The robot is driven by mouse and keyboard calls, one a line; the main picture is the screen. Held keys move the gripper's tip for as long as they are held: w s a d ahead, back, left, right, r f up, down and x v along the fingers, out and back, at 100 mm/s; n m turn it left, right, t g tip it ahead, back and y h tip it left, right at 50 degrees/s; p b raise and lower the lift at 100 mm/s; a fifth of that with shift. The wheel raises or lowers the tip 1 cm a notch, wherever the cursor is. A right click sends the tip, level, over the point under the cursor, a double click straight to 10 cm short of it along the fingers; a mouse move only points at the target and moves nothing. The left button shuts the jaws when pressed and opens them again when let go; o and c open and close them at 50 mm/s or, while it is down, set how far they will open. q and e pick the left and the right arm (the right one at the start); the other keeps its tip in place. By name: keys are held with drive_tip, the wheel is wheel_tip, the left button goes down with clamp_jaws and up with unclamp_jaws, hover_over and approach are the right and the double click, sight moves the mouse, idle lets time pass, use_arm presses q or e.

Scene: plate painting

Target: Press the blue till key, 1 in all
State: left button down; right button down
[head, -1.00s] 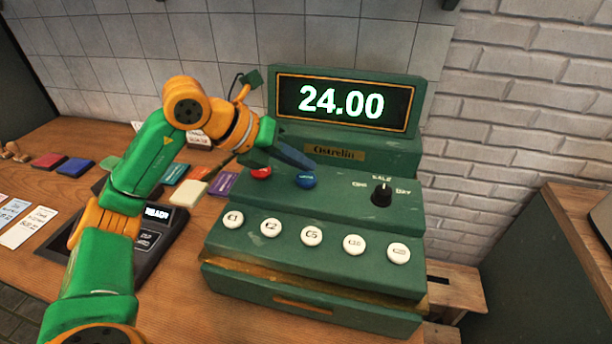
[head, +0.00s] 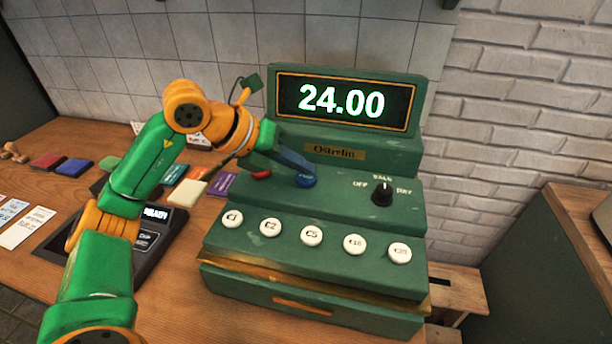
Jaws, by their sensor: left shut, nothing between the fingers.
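The green till (head: 345,205) stands on the wooden counter, its display (head: 342,102) reading 24.00. The blue key (head: 306,181) is on the till's upper deck, right of the red key (head: 261,174). My left gripper (head: 305,169) is shut and empty. Its dark blue fingers slant down to the right, with their tips at the blue key and covering part of its top. They look to be touching it, though the exact contact is hard to see. My right gripper is not in view.
White keys (head: 311,233) line the till's lower front. A black knob (head: 382,193) sits on the right of the deck. A dark card terminal (head: 150,235) and several coloured pads (head: 74,165) lie left of the till.

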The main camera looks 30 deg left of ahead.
sight(300, 180)
use_arm(q)
drive_tip(key=shift+f+b, duration=0.4)
drive_tip(key=shift+f, duration=0.15)
drive_tip(key=shift+r, duration=0.15)
idle(0.5)
drive_tip(key=shift+r+p, duration=0.8)
drive_tip(key=shift+p, duration=0.1)
wheel_tip(300, 180, up, 5)
drive_tip(key=p, duration=0.5)
drive_tip(key=shift+r, duration=0.15)
drive_tip(key=shift+f, duration=0.2)
